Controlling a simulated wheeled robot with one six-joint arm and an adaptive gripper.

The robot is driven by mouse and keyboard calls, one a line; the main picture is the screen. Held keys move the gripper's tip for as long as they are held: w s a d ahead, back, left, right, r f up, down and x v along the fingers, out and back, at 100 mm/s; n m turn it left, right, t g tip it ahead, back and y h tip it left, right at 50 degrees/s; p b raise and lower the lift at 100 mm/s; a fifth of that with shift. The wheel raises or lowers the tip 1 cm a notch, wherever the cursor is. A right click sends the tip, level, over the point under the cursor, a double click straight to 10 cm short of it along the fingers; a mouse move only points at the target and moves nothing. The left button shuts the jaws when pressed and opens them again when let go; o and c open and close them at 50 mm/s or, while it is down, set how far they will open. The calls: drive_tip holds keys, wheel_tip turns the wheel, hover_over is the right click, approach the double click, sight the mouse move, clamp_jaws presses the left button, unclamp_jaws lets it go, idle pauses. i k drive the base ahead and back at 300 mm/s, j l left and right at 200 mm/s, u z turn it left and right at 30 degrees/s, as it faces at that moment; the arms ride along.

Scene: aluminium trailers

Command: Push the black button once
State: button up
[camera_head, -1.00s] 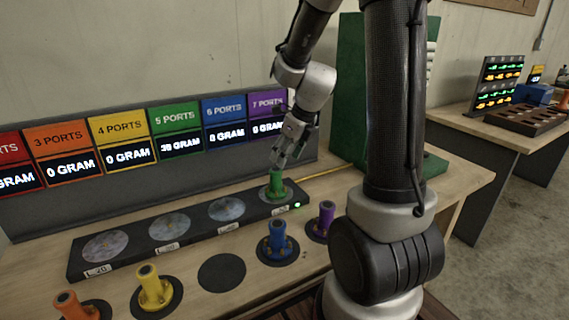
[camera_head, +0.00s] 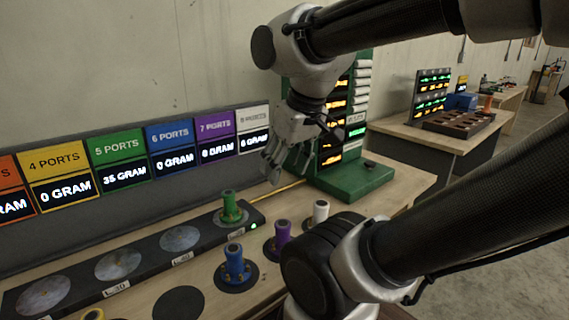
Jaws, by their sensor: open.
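A green stand (camera_head: 352,180) with orange and green lit readouts stands on the bench at the back right. A small dark round part (camera_head: 369,163) sits on its base and may be the black button; it is too small to be sure. My gripper (camera_head: 286,170) is open and empty, fingers pointing down. In the picture it is just left of the stand's base and above and right of the green weight (camera_head: 230,207), apart from it. The gripper and wrist cover part of the stand's left side.
The green weight stands on the right end of a black scale strip (camera_head: 150,258). Blue (camera_head: 234,264), purple (camera_head: 282,236) and white (camera_head: 320,212) weights stand in front. A sign row (camera_head: 118,162) runs behind; green reads 35 GRAM. A yellow rod (camera_head: 282,190) leads to the stand.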

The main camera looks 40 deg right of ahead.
sight(370, 165)
drive_tip(key=z, duration=0.4)
drive_tip(key=k+l+z, duration=0.1)
drive_tip(key=z, duration=0.25)
drive_tip(key=l+z, duration=0.15)
drive_tip(key=z, duration=0.25)
drive_tip(key=l+z, duration=0.15)
drive_tip(key=z, duration=0.2)
drive_tip(key=k, duration=0.05)
